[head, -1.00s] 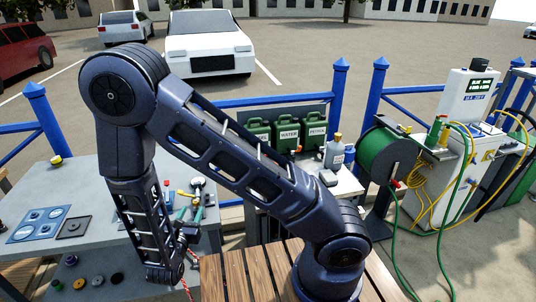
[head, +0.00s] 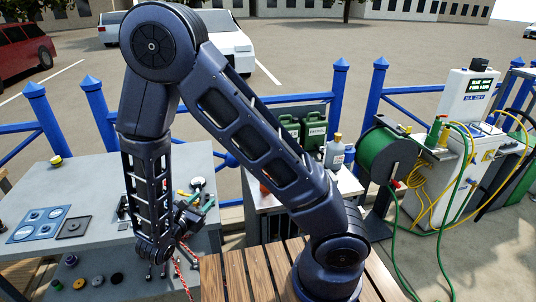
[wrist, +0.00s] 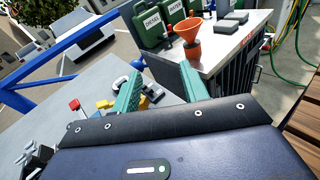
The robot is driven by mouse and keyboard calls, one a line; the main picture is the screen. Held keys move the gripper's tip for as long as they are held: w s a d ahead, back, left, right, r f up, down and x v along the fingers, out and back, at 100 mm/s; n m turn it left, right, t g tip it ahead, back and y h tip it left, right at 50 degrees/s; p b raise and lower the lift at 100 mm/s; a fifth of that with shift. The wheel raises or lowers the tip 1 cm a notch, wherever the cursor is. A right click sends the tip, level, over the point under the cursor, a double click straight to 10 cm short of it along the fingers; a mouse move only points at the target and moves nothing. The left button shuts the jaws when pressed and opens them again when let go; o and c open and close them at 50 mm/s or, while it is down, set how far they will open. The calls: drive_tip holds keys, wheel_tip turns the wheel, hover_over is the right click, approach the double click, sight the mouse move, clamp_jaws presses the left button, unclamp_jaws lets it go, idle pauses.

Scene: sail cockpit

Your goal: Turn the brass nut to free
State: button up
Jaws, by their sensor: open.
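My gripper (head: 197,212) is above the right part of the grey console, partly hidden behind my own forearm in the head view. In the wrist view its two teal fingers (wrist: 157,88) stand wide apart with nothing between them. Small yellow parts (wrist: 105,104) and a red-topped part (wrist: 74,104) lie on the grey top left of and beyond the left finger. I cannot tell which of the yellow parts, if any, is the brass nut. A yellow-topped knob (head: 56,160) also sits at the console's far left edge, away from the gripper.
The grey console (head: 95,185) carries a blue panel (head: 38,222) at left. Blue rails (head: 285,99) run behind. A side table with green cans (head: 316,131) and an orange funnel (wrist: 188,38) stands right of the gripper. A green hose reel (head: 380,153) is further right.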

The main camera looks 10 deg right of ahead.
drive_tip(key=w+d+r+m+g, duration=0.1)
drive_tip(key=d+r+m+g, duration=0.5)
drive_tip(key=d, duration=0.5)
drive_tip(key=w+d+r+m+g+y, duration=0.1)
drive_tip(key=d+r+m+g, duration=0.6)
drive_tip(key=d, duration=0.5)
drive_tip(key=shift+w+r+m+y, duration=0.2)
drive_tip(key=shift+w+m+y, duration=0.1)
drive_tip(key=shift+m, duration=1.1)
drive_tip(key=shift+d, duration=0.1)
drive_tip(key=n+t+h, duration=0.6)
drive_tip(key=n+t, duration=0.4)
drive_tip(key=n, duration=0.4)
approach(196, 201)
drive_tip(key=x, duration=1)
drive_tip(key=shift+w+f, duration=0.1)
drive_tip(key=shift+f, duration=0.25)
